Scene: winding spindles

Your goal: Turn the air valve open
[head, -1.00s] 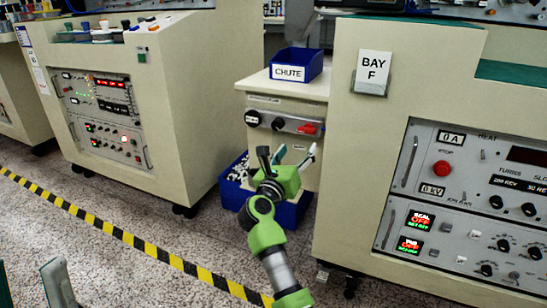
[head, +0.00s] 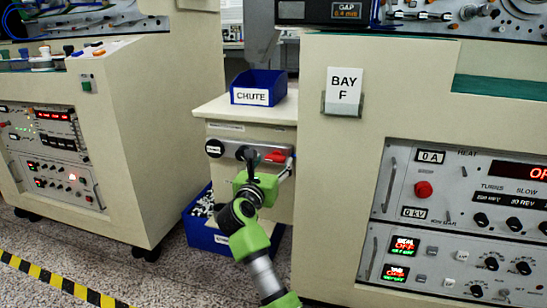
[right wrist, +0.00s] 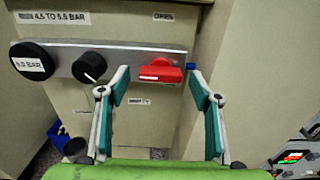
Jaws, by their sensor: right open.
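The air valve's red handle (head: 276,156) is on a grey panel on the front of the small cream cabinet. In the right wrist view the red handle (right wrist: 160,72) lies sideways, just beyond and between my open fingertips. My right gripper (head: 268,166) is in front of the panel, its fingers spread and empty; it also shows in the right wrist view (right wrist: 159,86). The fingers appear apart from the handle. A label reading OPEN (right wrist: 163,17) is above the handle. My left gripper is not in view.
Left of the handle are a black knob (right wrist: 89,66) and a round gauge marked in bar (right wrist: 32,62). A blue CHUTE bin (head: 258,88) sits on the cabinet. A blue crate (head: 205,232) stands below. The Bay F console (head: 335,170) stands close on the right.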

